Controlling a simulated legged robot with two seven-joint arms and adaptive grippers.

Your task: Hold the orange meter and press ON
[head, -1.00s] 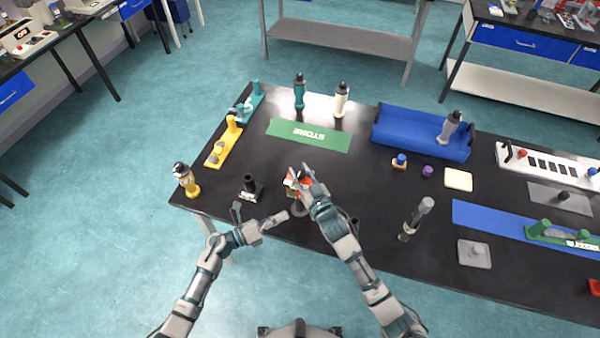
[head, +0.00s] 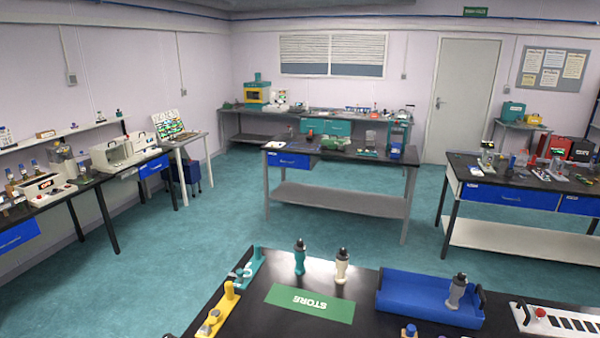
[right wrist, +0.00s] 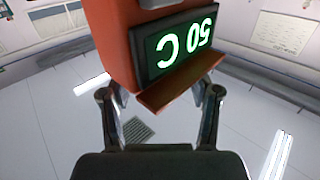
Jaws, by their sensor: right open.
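The orange meter (right wrist: 112,48) fills the upper middle of the right wrist view. Its dark display (right wrist: 180,45) reads "50 C" upside down, and its top is cut off by the frame. My right gripper (right wrist: 158,98) is open, with one finger on each side of the meter's lower end. I cannot tell whether the fingers touch it. The ON button cannot be made out. The head view shows neither the meter nor either gripper.
In the head view, the black table holds a green STORE mat (head: 310,302), a teal bottle (head: 300,258), a white bottle (head: 342,267), a blue tray (head: 410,294) with a grey bottle (head: 457,291), and a yellow rack (head: 220,311). Other benches stand behind, with open floor between.

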